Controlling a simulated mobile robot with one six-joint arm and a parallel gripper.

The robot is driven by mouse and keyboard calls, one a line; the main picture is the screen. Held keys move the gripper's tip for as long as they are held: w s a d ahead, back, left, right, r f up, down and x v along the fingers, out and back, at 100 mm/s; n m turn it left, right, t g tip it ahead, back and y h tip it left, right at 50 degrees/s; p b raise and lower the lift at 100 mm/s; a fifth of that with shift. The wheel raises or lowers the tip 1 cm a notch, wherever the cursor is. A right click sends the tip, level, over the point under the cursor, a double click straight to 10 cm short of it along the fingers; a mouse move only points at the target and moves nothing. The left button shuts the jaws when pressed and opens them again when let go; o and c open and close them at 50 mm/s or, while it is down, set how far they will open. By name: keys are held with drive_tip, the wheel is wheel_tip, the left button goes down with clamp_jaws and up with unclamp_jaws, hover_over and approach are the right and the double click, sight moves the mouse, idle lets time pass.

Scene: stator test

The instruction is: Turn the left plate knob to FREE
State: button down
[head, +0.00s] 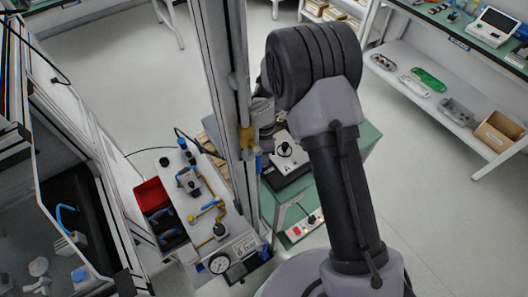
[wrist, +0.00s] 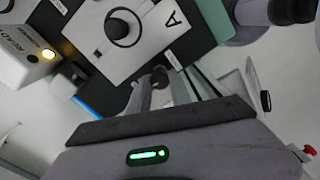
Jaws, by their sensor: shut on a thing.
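In the wrist view, a white plate (wrist: 103,57) marked with a letter A carries a round black centre piece (wrist: 122,27). A small dark knob (wrist: 159,75) is at the dark base just below the plate. My gripper (wrist: 160,84) has its fingertips closed around this knob. A small white label lies to its right; its text is too small to read, so I cannot tell the knob's setting. In the head view, the plate (head: 284,151) shows beyond the column; my gripper is mostly hidden there, and the knob cannot be made out.
A white box (wrist: 25,42) with READY lettering and a lit yellow lamp stands left of the plate. In the head view, a tall metal column (head: 222,100) rises beside my arm. A bench with valves and a red bin (head: 150,194) is at left. Open floor lies right.

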drive_tip(key=shift+n, duration=0.6)
drive_tip(key=shift+n+p, duration=0.3)
drive_tip(key=c, duration=1.2)
unclamp_jaws()
drive_tip(key=shift+o, duration=0.2)
wheel_tip(320, 180, up, 18)
drive_tip(key=p, duration=0.4)
drive_tip(key=shift+f, duration=0.25)
